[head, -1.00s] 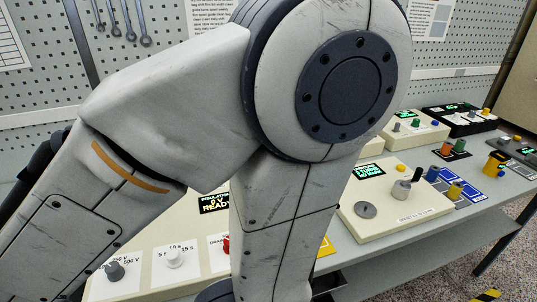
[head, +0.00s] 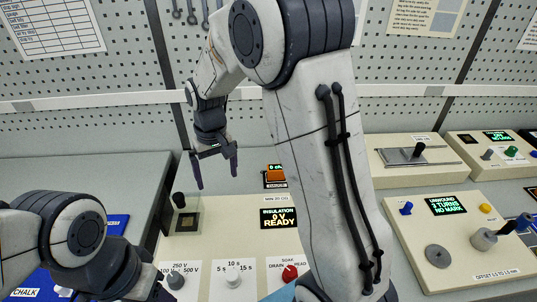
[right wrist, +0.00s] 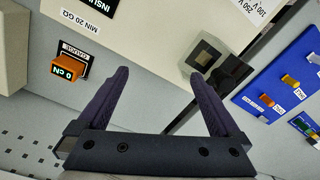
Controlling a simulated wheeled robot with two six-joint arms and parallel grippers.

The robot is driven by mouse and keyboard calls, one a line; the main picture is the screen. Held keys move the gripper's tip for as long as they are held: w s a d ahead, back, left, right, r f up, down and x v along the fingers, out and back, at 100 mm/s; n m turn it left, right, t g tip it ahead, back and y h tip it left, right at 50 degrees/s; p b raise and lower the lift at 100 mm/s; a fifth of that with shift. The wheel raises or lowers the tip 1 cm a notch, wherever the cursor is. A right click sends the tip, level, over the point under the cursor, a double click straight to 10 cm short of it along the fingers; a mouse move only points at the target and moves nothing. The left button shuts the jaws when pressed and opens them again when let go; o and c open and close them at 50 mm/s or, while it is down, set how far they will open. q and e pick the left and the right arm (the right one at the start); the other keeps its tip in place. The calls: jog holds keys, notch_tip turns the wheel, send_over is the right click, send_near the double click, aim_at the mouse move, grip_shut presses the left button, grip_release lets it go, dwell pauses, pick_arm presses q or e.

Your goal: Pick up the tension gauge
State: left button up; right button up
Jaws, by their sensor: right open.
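The tension gauge is a small orange block (head: 275,176) with a lit green display, behind the insulation tester panel in the head view. In the right wrist view the gauge (right wrist: 67,70) reads "0 cN" and sits by a label "GAUGE", left of my fingers. My right gripper (head: 215,181) is open and empty, pointing down, above and to the left of the gauge. Its two dark fingers (right wrist: 160,73) are spread in the right wrist view, with nothing between them. My left gripper (head: 145,286) is low at the left, partly visible; its fingers cannot be made out.
The cream insulation panel (head: 215,257) has knobs and a dark square fixture (head: 187,222) with a black knob. Blue trays (right wrist: 282,90) lie to its left. More panels (head: 462,236) stand at the right. A pegboard wall is behind. The grey bench at back left is bare.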

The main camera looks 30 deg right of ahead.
jog(key=w+d+f+m+p, duration=0.1)
jog(key=w+d+m, duration=0.15)
jog(key=d, duration=0.35)
jog(key=w+d+f+m+p, duration=0.1)
jog(key=w+d+p, duration=0.1)
jog(key=w+d, duration=0.3)
jog(key=m+p, duration=0.2)
jog(key=p, duration=0.1)
send_over(276, 168)
jog(key=f, duration=0.8)
jog(key=shift+w+d, duration=0.15)
jog(key=shift+w, duration=0.05)
jog(key=shift+f, duration=0.5)
notch_tip(276, 168, down, 4)
jog(key=p, duration=0.3)
jog(key=shift+f, duration=0.55)
jog(key=c, duration=1.3)
jog(key=shift+c, duration=0.8)
pick_arm(q)
notch_tip(276, 168, up, 11)
pick_arm(e)
jog(key=shift+r, duration=0.1)
